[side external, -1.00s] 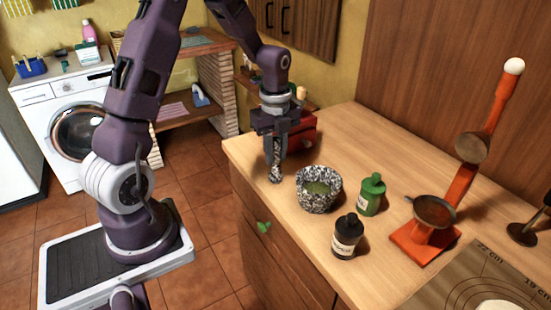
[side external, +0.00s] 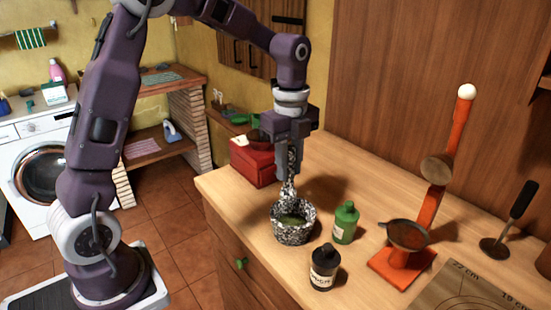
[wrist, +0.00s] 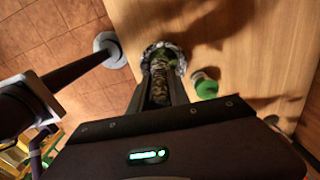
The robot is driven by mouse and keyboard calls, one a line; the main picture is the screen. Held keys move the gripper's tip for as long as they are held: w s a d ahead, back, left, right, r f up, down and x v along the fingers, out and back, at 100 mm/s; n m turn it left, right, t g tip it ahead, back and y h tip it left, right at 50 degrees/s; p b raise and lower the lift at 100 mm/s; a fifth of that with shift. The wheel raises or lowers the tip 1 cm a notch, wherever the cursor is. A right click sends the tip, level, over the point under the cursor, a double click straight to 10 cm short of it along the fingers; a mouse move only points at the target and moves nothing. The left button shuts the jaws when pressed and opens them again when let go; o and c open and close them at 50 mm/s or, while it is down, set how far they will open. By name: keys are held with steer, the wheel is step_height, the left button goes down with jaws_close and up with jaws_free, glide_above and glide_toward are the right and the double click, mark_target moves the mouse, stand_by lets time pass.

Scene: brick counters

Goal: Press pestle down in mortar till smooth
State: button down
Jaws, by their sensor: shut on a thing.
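The speckled grey stone mortar (side external: 293,234) stands on the wooden counter with green stuff inside. My gripper (side external: 290,172) is above it, pointing down, shut on the speckled pestle (side external: 288,190). The mortar's inside is mostly hidden there.
A green bottle (side external: 345,222) stands close right of the mortar, and a black bottle (side external: 324,267) stands in front. An orange press (side external: 402,252) is farther right. A red box (side external: 252,160) is behind left. The counter's front edge is close to the mortar.

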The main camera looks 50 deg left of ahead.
mark_target(288, 187)
steer(key=shift+f, duration=3.45)
steer(key=shift+f, duration=0.1)
steer(key=shift+f, duration=0.1)
steer(key=shift+f, duration=0.9)
steer(key=shift+r, duration=1.05)
